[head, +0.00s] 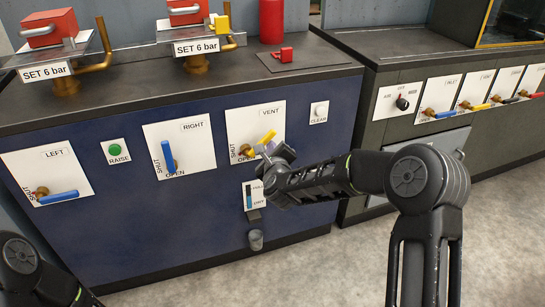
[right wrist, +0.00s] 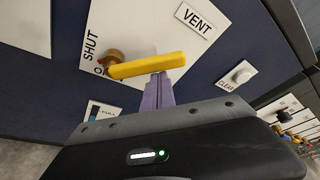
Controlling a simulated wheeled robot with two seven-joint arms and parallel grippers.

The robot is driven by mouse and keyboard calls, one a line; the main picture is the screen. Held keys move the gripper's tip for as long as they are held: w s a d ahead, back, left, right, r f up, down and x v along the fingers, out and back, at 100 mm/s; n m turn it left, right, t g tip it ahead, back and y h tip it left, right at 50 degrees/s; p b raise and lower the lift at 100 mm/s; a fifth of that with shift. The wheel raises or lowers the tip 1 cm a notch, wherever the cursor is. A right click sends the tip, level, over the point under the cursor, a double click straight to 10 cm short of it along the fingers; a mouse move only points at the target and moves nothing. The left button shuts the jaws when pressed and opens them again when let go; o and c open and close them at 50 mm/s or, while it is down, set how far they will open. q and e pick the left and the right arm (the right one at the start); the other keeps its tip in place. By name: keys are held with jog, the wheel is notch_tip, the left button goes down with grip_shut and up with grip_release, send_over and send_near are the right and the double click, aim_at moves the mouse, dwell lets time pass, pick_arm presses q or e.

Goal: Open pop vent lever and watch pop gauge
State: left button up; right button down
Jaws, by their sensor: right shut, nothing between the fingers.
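The yellow vent lever (head: 264,138) sits on the white VENT plate (head: 240,118) on the blue cabinet front. In the right wrist view the lever (right wrist: 150,66) runs from its brass hub to the right, tilted slightly up. The plate's SHUT word is left of the hub; the OPEN word is partly hidden. My right gripper (head: 268,149) is shut and empty, its purple fingertips (right wrist: 158,78) at the lever's lower edge. I cannot tell whether they touch it. A small gauge panel with a blue bar (head: 249,196) is below, its FULL mark readable. My left gripper is out of view.
Blue levers stand on the LEFT plate (head: 74,158) and RIGHT plate (head: 199,143). A green RAISE button (head: 115,150) and white CLEAR button (head: 319,111) are nearby. Two red-topped valves labelled SET 6 bar stand on the bench. A grey cabinet (head: 378,151) stands at right.

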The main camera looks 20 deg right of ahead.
aim_at(258, 142)
jog(key=a+n+b, duration=0.1)
jog(key=r+n+t+h+b, duration=0.1)
jog(key=n, duration=0.1)
jog(key=shift+a+r, duration=0.3)
jog(key=shift+a, duration=0.1)
jog(key=a+n+b, duration=0.1)
jog(key=n, duration=0.1)
jog(key=a+r+n+t+h+b, duration=0.1)
jog(key=shift+s+a+r+n+b, duration=0.1)
jog(key=shift+a+r+n+b, duration=0.1)
jog(key=shift+r+n+b, duration=0.15)
jog(key=shift+a+r+b, duration=0.1)
jog(key=shift+a+b, duration=0.25)
jog(key=shift+a, duration=0.1)
